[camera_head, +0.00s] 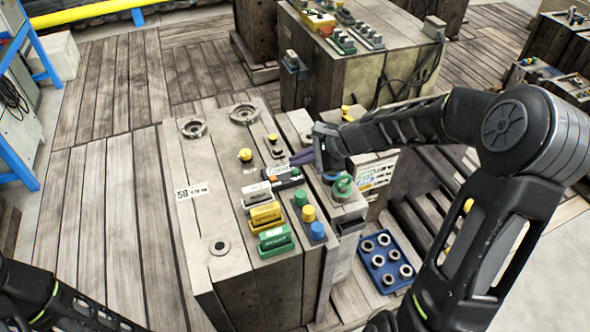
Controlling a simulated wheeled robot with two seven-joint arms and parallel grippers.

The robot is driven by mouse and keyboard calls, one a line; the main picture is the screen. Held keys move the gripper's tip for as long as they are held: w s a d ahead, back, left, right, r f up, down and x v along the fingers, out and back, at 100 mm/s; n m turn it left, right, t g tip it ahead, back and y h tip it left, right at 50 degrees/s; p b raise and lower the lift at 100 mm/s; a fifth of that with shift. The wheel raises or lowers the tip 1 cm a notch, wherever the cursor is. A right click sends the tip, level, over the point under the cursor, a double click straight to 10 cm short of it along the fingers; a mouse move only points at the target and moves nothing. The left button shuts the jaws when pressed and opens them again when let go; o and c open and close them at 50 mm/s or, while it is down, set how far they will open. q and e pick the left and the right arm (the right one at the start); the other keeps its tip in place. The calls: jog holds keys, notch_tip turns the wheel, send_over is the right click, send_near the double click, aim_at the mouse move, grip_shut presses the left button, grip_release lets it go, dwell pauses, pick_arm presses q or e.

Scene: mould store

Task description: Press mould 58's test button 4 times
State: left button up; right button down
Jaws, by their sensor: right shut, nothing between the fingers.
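Mould 58 (208,232) is a large worn block in the middle, with a white "58" label (191,191) on its top left. On its top are a yellow knob (245,154), a small dark box with an orange part (284,177), and white, yellow and green connectors. Green, yellow and blue round caps stand near its right edge. I cannot tell which part is the test button. My right gripper (302,158) is shut and empty, above the right part of the mould's top, close to the dark box. Only links of my left arm show at the lower left.
A blue tray with several metal rings (385,263) lies to the right of the mould. Another mould (335,75) with connectors and cables stands behind. A blue rack (38,48) is at the far left. The wooden floor left of the mould is clear.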

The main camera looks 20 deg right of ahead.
jog(key=shift+f, duration=0.1)
dwell(0.6)
jog(key=shift+f+b, duration=0.35)
jog(key=shift+b, duration=0.05)
jog(key=shift+f+b, duration=0.4)
jog(key=shift+f, duration=0.05)
dwell(0.5)
jog(key=shift+r, duration=0.1)
jog(key=shift+r+p, duration=0.75)
jog(key=shift+r, duration=0.05)
jog(key=shift+r+p, duration=2.15)
jog(key=shift+r, duration=0.35)
dwell(0.9)
